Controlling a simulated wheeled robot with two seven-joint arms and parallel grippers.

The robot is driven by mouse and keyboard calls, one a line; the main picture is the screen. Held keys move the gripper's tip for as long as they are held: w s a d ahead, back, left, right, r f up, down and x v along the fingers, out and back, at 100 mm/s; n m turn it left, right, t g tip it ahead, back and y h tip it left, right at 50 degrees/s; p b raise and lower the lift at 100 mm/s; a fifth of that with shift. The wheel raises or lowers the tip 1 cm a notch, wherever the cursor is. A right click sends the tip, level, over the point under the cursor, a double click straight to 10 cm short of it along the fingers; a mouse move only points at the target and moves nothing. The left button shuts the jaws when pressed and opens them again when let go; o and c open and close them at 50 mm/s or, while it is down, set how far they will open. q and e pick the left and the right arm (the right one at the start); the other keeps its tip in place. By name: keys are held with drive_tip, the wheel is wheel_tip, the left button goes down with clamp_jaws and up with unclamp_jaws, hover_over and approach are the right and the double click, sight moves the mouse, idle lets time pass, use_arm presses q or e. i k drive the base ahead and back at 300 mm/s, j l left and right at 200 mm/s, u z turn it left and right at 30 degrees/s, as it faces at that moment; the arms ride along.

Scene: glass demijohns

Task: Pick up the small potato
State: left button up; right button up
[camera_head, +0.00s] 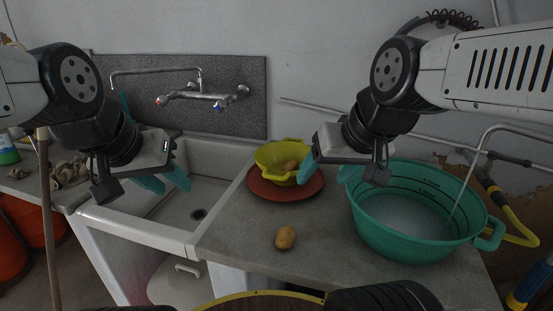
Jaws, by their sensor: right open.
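A small brown potato (285,238) lies on the bare grey counter, in front of the red plate. Another potato (290,166) sits in the yellow colander (270,158), partly hidden by the colander's side; which potato is smaller is hard to tell. My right gripper (325,174) is open and empty, with its teal fingers apart, above the counter between the colander and the green basin, up and to the right of the counter potato. My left gripper (166,183) is over the sink, with its teal fingers apart and nothing between them.
The colander stands on a red plate (262,188). A green basin (372,235) of water fills the counter's right side. A sink (150,230) with a wall tap (195,97) is at left. The counter around the front potato is clear.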

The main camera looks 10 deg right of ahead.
sight(285, 234)
drive_tip(key=k+z, duration=0.1)
drive_tip(key=z, duration=2.15)
drive_tip(key=j+u, duration=0.1)
drive_tip(key=u, duration=0.4)
drive_tip(key=j+u, duration=0.2)
drive_tip(key=u, duration=0.3)
drive_tip(key=j+u, duration=0.15)
drive_tip(key=u, duration=0.35)
drive_tip(key=k+l, duration=0.2)
drive_tip(key=l, duration=0.2)
drive_tip(key=k+l, duration=0.2)
drive_tip(key=l, duration=0.15)
drive_tip(key=u, duration=0.05)
